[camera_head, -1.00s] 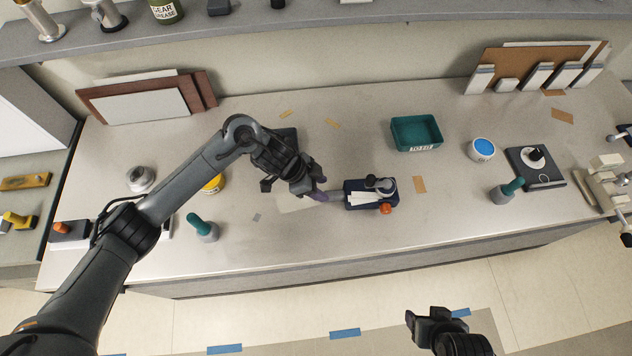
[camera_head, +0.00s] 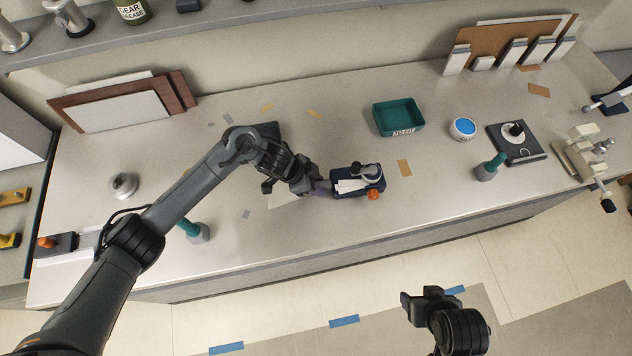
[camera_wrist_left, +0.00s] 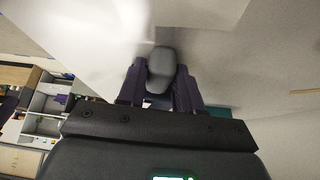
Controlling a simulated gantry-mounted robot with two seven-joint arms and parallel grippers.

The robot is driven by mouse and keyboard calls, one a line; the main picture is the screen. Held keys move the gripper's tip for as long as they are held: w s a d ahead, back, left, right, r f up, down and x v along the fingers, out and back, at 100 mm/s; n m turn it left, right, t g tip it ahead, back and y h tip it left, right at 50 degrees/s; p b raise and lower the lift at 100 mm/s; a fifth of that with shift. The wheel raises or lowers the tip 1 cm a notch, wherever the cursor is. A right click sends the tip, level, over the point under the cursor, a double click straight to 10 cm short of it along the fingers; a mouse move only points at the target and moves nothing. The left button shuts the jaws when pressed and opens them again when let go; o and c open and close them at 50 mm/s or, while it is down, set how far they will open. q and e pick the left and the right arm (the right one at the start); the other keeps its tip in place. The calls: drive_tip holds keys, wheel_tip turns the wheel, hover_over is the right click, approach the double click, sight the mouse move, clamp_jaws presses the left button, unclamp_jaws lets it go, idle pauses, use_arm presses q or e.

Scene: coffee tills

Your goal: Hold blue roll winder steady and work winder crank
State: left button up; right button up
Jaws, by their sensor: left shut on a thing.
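The blue roll winder (camera_head: 345,188) sits on the bench near its front edge, in the middle of the head view. It has a white strip, a grey rounded part on top and an orange knob (camera_head: 374,195) at its front right, perhaps on the crank. My left gripper (camera_head: 322,187) is at the winder's left side. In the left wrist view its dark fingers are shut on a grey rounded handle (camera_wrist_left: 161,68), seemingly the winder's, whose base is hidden. My right gripper (camera_head: 418,302) hangs in front of the bench, away from the winder; its jaw gap is unclear.
A teal tray (camera_head: 385,121) stands behind the winder to the right. A blue-topped round tin (camera_head: 463,129), a teal-handled tool (camera_head: 488,168) and a dark plate (camera_head: 507,150) stand farther right. Another teal-handled tool (camera_head: 194,231) stands left, near my arm. Bench between winder and tray is clear.

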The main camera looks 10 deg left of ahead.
use_arm(q)
clamp_jaws()
drive_tip(key=shift+f, duration=0.15)
idle(0.8)
drive_tip(key=o, duration=0.8)
unclamp_jaws()
clamp_jaws()
idle(0.6)
